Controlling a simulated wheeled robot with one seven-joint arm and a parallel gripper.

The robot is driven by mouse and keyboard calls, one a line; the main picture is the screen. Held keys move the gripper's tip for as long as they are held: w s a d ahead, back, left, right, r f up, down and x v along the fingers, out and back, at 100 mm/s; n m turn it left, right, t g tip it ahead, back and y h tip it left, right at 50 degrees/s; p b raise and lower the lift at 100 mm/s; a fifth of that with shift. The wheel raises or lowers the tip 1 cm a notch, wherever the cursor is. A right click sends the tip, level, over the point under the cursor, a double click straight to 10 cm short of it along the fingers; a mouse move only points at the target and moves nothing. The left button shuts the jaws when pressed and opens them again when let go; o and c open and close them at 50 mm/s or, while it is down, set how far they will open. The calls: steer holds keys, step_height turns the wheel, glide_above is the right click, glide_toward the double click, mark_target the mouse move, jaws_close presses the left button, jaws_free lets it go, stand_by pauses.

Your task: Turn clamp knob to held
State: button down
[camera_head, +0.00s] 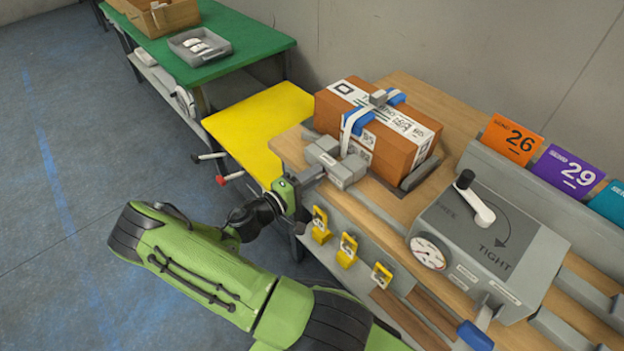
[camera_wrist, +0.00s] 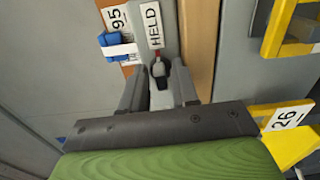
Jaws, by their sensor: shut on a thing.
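The dark clamp knob (camera_wrist: 159,72) sits on a grey panel in the wrist view, between my gripper's (camera_wrist: 158,82) two fingers. The gripper is shut on it. A red mark on the knob lies on the side towards the white HELD label (camera_wrist: 153,25). In the head view my gripper (camera_head: 305,187) reaches the front edge of the bench beside the grey clamp block (camera_head: 336,163); the knob is hidden there by my arm. The brown carton (camera_head: 410,148) lies on the bench with white and blue strapping over it.
A grey box with a crank (camera_head: 475,203), a gauge and a TIGHT mark stands to the right. Yellow numbered tags (camera_head: 347,251) line the bench front. A yellow panel (camera_head: 258,118) and a green table (camera_head: 225,45) are at the left. The blue-grey floor at the left is open.

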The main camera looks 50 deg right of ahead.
steer(key=shift+m, duration=0.3)
steer(key=c, duration=1.2)
jaws_free()
steer(key=shift+o, duration=0.2)
